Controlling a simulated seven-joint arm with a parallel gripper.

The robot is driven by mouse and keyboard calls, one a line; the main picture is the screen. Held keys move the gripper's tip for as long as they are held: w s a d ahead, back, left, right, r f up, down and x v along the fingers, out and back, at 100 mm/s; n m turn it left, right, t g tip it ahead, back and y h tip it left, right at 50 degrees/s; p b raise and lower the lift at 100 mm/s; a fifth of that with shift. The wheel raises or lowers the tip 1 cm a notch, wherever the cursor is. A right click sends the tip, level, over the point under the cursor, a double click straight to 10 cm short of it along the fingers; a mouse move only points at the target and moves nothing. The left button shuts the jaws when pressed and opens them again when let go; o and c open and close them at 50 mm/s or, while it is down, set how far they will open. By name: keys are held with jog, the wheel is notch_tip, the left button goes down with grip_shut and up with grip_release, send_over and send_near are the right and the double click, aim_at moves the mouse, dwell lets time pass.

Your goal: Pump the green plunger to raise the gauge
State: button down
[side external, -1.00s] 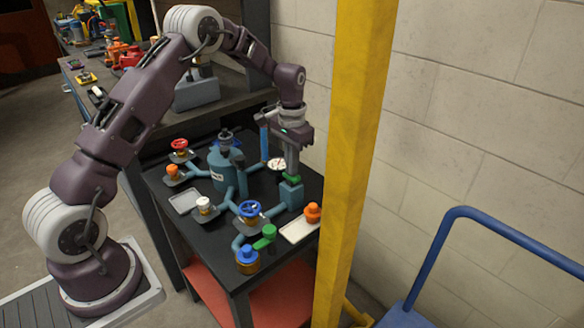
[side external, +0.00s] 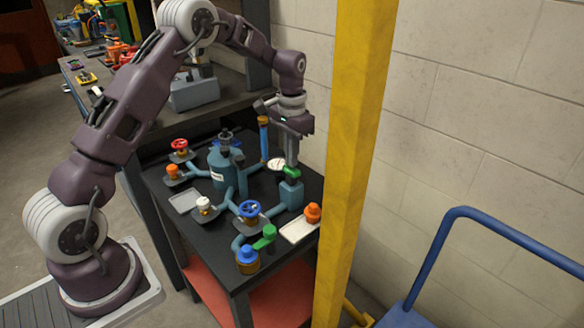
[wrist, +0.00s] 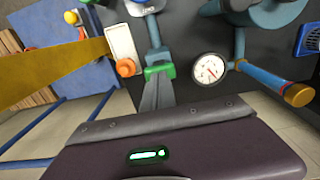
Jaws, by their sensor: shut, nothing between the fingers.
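The green plunger (side external: 291,171) stands out of the top of a teal pump block (side external: 290,193) at the right of the table. It also shows in the wrist view (wrist: 158,71). My gripper (side external: 291,163) is shut and empty, pointing down with its fingertips right at the plunger's top; I cannot tell whether they touch it. In the wrist view the closed fingers (wrist: 157,82) end at the plunger's edge. The round white gauge (side external: 277,164) is beside the pump, partly behind my fingers. Its dial (wrist: 209,68) shows a red needle, but I cannot read the value.
A teal tank (side external: 224,168) and pipes fill the table's middle. A blue handwheel (side external: 250,210), a green handle (side external: 266,236) and a blue-capped fitting (side external: 247,258) are in front. An orange knob (side external: 313,212) sits on a white tray (side external: 296,232). A yellow post (side external: 352,150) stands close on the right.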

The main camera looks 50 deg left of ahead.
jog(key=shift+f, duration=1.6)
jog(key=shift+r, duration=1.85)
jog(key=shift+f, duration=1.85)
